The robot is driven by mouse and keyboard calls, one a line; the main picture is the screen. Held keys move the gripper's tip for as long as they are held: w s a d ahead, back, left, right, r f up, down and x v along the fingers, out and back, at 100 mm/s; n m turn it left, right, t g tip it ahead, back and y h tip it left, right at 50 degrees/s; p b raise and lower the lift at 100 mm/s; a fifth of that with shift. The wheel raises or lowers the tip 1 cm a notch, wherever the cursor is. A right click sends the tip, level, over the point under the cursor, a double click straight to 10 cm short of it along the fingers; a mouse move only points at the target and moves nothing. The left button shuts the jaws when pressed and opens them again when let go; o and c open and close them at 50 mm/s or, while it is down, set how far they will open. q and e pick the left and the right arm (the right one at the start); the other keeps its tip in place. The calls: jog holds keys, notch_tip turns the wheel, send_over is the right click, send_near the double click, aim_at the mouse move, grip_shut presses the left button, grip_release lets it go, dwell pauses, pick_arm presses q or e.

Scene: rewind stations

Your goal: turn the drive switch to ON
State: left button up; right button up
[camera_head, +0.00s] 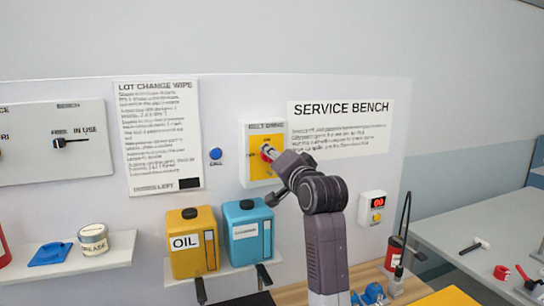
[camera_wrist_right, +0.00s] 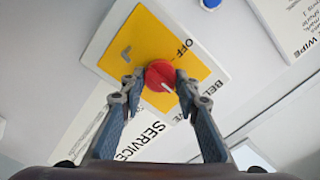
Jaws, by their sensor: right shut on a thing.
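The drive switch is a red knob on a yellow plate (camera_head: 258,170) in a white BELT DRIVE panel on the wall. In the right wrist view the red knob (camera_wrist_right: 160,75) sits between my fingertips, with the yellow plate (camera_wrist_right: 140,45) behind it. A short white mark on the knob lies on its lower right side, away from the OFF lettering. A finger covers part of the plate there. My right gripper (camera_head: 270,155) is shut on the knob, a finger on each side. In the head view the gripper partly hides the knob. My left gripper is not in view.
A blue CALL button (camera_head: 215,153) is left of the panel. Below stand a yellow OIL can (camera_head: 192,243) and a blue can (camera_head: 247,231) on a shelf.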

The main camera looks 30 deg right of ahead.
jog(key=shift+f, duration=0.1)
dwell(0.3)
jog(key=o, duration=1.2)
jog(key=shift+c, duration=0.2)
jog(key=shift+s, duration=0.1)
jog(key=v, duration=1.2)
jog(key=shift+f, duration=0.1)
